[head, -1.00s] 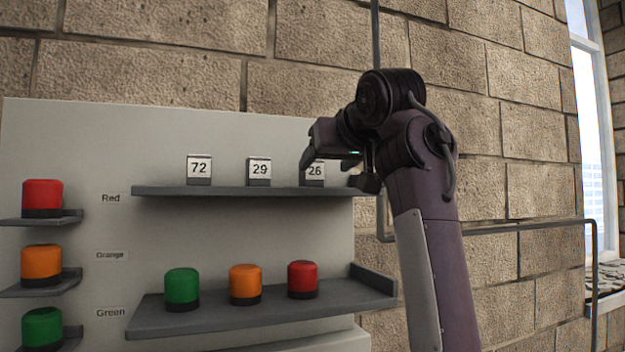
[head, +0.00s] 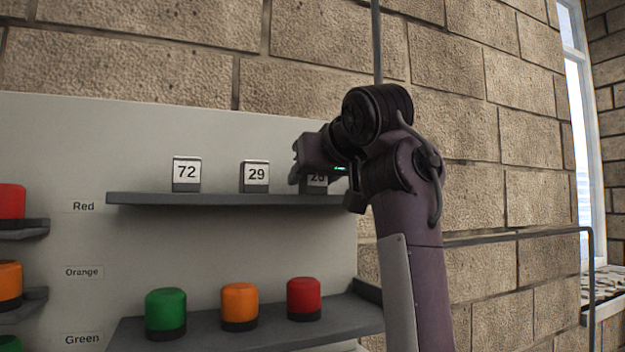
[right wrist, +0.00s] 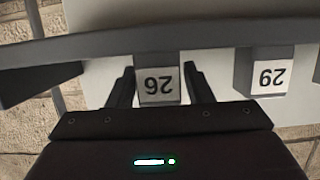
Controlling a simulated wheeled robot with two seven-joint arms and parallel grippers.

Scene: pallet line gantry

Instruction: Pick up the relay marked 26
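The relay marked 26 (head: 317,183) stands on the upper grey shelf (head: 225,199), at its right end, partly hidden behind my right gripper in the head view. In the right wrist view the relay marked 26 (right wrist: 158,84) appears upside down between the two fingers. My right gripper (right wrist: 160,88) is open, with one finger on each side of the relay and a small gap showing on both sides. My right gripper also shows in the head view (head: 325,180). My left gripper is not in view.
Relays marked 29 (head: 255,176) and 72 (head: 186,174) stand to the left on the same shelf. Green (head: 166,313), orange (head: 239,305) and red (head: 304,297) lamps sit on the lower shelf (head: 245,335). A brick wall (head: 520,120) is behind.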

